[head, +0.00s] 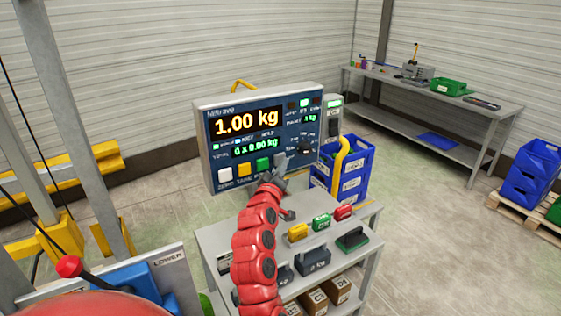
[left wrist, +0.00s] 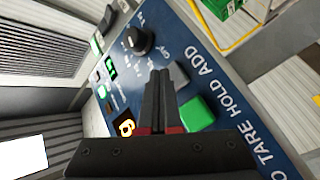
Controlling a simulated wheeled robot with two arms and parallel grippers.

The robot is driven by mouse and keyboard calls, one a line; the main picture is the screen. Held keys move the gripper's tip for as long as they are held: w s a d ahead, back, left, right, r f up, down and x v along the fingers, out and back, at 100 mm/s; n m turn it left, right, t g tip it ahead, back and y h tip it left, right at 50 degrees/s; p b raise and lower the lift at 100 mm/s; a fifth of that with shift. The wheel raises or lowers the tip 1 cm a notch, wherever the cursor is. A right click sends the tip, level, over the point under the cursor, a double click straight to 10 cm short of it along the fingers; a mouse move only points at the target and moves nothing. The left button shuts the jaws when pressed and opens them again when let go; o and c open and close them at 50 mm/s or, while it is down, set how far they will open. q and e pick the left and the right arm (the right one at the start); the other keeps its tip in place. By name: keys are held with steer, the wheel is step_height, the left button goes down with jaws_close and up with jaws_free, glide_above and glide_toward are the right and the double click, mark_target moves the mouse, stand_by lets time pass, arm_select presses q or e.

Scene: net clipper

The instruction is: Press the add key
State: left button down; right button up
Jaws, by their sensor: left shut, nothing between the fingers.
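The scale's blue control panel (head: 294,148) stands upright and shows "1.00 kg" over a smaller green line that appears to read "0 x 0.00 kg". A bottom row holds a white key (head: 225,173), a yellow key (head: 244,170), a green key (head: 263,164) and a grey key. In the left wrist view the grey key (left wrist: 180,74) lines up with the label ADD, and the green key (left wrist: 197,113) with HOLD. My left gripper (left wrist: 160,75) is shut and empty, its tips beside and partly over the grey key. I cannot tell whether they touch it. My right gripper is out of view.
A black knob (left wrist: 139,41) sits on the panel near the grey key. A grey cart (head: 376,212) below carries coloured blocks and dark weights. Blue crates (head: 357,165) stand behind it. A workbench (head: 490,112) is at the back right, with open floor before it.

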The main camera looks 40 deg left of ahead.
arm_select(q)
steer(key=shift+w+a+b, duration=0.15)
steer(key=shift+a+b, duration=0.2)
steer(key=shift+a, duration=0.05)
stand_by(0.4)
steer(key=shift+d, duration=0.1)
steer(key=shift+s+d+p, duration=0.3)
steer(key=shift+s+d, duration=0.05)
steer(key=shift+d, duration=0.3)
steer(key=d, duration=0.1)
steer(key=s+d+p, duration=0.1)
steer(key=d, duration=0.1)
steer(key=s+d+p, duration=0.1)
steer(key=shift+d, duration=0.3)
steer(key=shift+w, duration=0.1)
stand_by(0.9)
